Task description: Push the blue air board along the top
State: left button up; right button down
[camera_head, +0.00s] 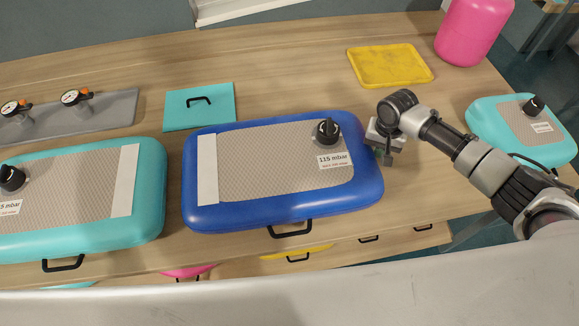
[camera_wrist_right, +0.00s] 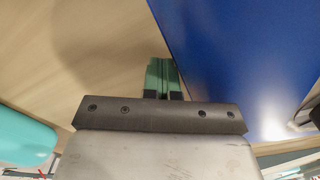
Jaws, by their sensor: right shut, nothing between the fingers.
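The blue air board (camera_head: 275,213) lies flat on the wooden table, with a grey mesh top, a white strip at its left end, a black valve and a 115 mbar label. Its blue side also fills the upper right of the right wrist view (camera_wrist_right: 250,60). My right gripper (camera_head: 388,158) is low at the board's right end, close beside its side wall. In the right wrist view its green fingertips (camera_wrist_right: 163,75) are together and empty, beside the blue wall. I cannot tell whether they touch it. My left gripper is not in view.
A turquoise air board (camera_head: 80,240) lies to the left with a narrow gap, another (camera_head: 490,125) to the right. Behind are a turquoise flat board (camera_head: 200,118), a yellow tray (camera_head: 390,65), a pink cylinder (camera_head: 473,30) and a grey gauge plate (camera_head: 105,117). Open tabletop lies behind the blue board.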

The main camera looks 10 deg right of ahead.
jog(key=shift+s+a+f+p, duration=0.2)
jog(key=shift+a+p, duration=0.1)
jog(key=shift+a, duration=0.35)
jog(key=shift+d, duration=0.15)
jog(key=shift+d, duration=0.6)
jog(key=shift+w+d, duration=0.1)
jog(key=shift+d, duration=0.85)
notch_tip(320, 180, up, 5)
jog(key=p, duration=0.5)
jog(key=shift+w+p, duration=0.15)
jog(key=shift+p, duration=0.15)
notch_tip(320, 180, up, 5)
jog(key=p, duration=0.5)
jog(key=shift+a+r, duration=0.1)
jog(key=shift+r, duration=0.05)
jog(key=shift+w, duration=0.1)
